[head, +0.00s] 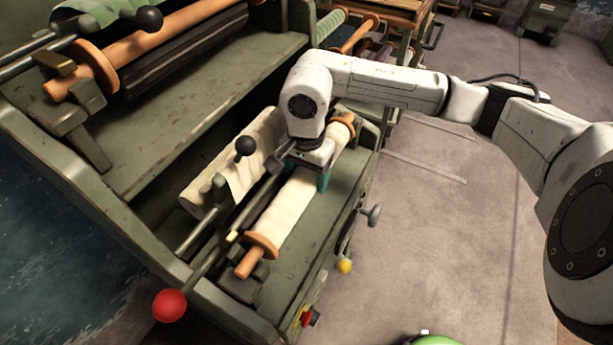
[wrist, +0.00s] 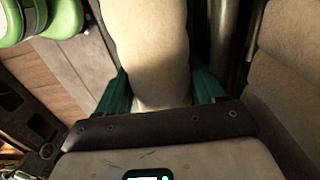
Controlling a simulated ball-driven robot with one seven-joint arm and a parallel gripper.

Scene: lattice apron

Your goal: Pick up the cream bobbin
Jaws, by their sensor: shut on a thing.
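The cream bobbin (head: 288,208) is a long cream roll with orange-brown wooden ends. In the head view it lies along the lower green shelf, at the middle of the picture. My gripper (head: 306,178) is over its upper half, with a teal finger showing at its right side. In the wrist view the cream bobbin (wrist: 148,50) runs between the two teal fingers of my gripper (wrist: 163,92), which are shut on it from both sides. The far part of the bobbin is partly hidden by my arm. I cannot tell whether it is clear of its supports.
A cream cloth roll (head: 232,165) lies just left of the bobbin. A lever with a red knob (head: 169,305) and a black knob (head: 245,146) stand close by. The upper green shelf (head: 190,110) overhangs at left. Open floor (head: 430,220) lies to the right.

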